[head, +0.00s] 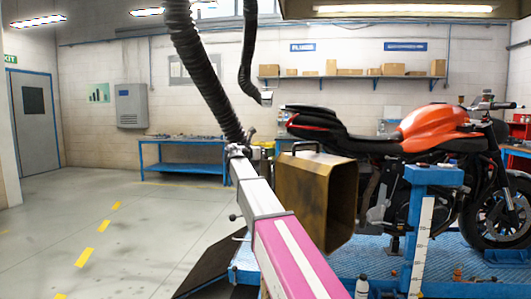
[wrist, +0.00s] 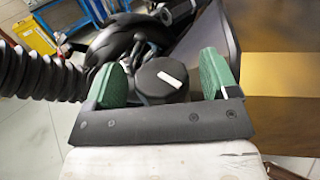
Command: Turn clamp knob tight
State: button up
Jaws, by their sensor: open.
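The clamp knob (wrist: 165,84) is a dark, round knob with a white bar mark on its face, in the middle of the wrist view. My gripper (wrist: 163,62) is open, with one green finger pad on either side of the knob. The left pad appears close to the knob; a narrow gap shows at the right pad. I cannot tell whether either pad touches it. In the head view the knob is too small or hidden to make out.
A black ribbed hose (head: 205,75) hangs down near the work spot; it also shows in the wrist view (wrist: 35,72). A brass-coloured hood (head: 313,195) is close on the right. Beyond stand an orange motorcycle (head: 430,125) and a blue bench (head: 185,142). Floor at left is clear.

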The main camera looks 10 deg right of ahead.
jog(key=shift+w+d, duration=0.15)
jog(key=shift+d, duration=0.1)
jog(key=c, duration=0.9)
jog(key=shift+w+m+g+h, duration=0.2)
jog(key=shift+m+g+h, duration=0.6)
jog(key=shift+m+g, duration=0.65)
jog(key=shift+s+m+g+h, duration=0.15)
jog(key=shift+m+g, duration=0.35)
jog(key=shift+g, duration=0.55)
jog(key=shift+s+m+g+h, duration=0.1)
jog(key=shift+m+g+h, duration=0.25)
jog(key=shift+g, duration=0.65)
jog(key=o, duration=0.9)
